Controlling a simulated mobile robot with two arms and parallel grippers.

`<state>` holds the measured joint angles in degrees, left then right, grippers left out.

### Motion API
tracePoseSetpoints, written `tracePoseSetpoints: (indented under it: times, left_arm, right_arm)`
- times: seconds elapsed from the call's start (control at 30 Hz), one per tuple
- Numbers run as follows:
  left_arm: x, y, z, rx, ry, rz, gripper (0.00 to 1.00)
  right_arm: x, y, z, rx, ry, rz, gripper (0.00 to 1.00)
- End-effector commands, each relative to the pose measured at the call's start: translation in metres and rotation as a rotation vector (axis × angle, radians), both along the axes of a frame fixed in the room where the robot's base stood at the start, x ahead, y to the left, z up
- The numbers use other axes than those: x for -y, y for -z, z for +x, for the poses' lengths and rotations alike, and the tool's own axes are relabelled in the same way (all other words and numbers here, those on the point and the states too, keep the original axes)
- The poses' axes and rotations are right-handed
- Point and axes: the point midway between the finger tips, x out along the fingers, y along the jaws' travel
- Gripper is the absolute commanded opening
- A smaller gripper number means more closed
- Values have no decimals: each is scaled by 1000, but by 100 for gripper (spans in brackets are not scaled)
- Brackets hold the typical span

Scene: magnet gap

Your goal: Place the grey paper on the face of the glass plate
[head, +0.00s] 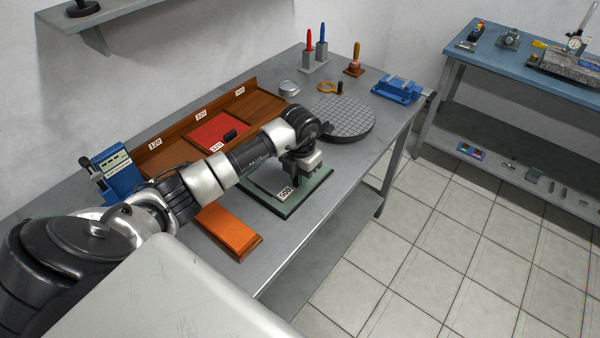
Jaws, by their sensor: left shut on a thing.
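The glass plate (319,187) lies on the metal bench with its dark green rim showing. The grey paper (268,183), with a white label reading 600 at its front corner, is over the plate's face, inside the rim. Whether it touches the plate or is slightly above it, I cannot tell. My left gripper (300,171) points down over the paper and is shut on it; the fingertips and grip point are mostly hidden by the wrist. My arm covers the far left part of the plate. My right gripper is not in view.
A wooden rack (258,105) behind my arm holds a red paper (214,133) with a black block. An orange block (230,231) lies left of the plate. A round gridded disc (345,117) and a blue vise (397,89) stand to the right. A blue box (121,172) stands at left.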

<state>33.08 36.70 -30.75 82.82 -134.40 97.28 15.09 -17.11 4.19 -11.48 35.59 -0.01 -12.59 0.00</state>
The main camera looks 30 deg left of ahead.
Motion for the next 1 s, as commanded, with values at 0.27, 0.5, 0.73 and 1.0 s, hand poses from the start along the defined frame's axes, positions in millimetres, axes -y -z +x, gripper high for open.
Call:
tracePoseSetpoints:
  times: [0.27, 0.5, 0.73, 1.0]
  left_arm:
    - [0, 3, 0, -1, 1, 0, 37]
    - [0, 3, 0, -1, 0, 0, 42]
    - [-1, -11, 1, 2, 1, 1, 42]
    - [0, -67, 1, 5, 2, 3, 42]
  right_arm:
    - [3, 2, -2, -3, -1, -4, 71]
    - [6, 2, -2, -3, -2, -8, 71]
    - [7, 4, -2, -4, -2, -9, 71]
    - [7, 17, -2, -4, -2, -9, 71]
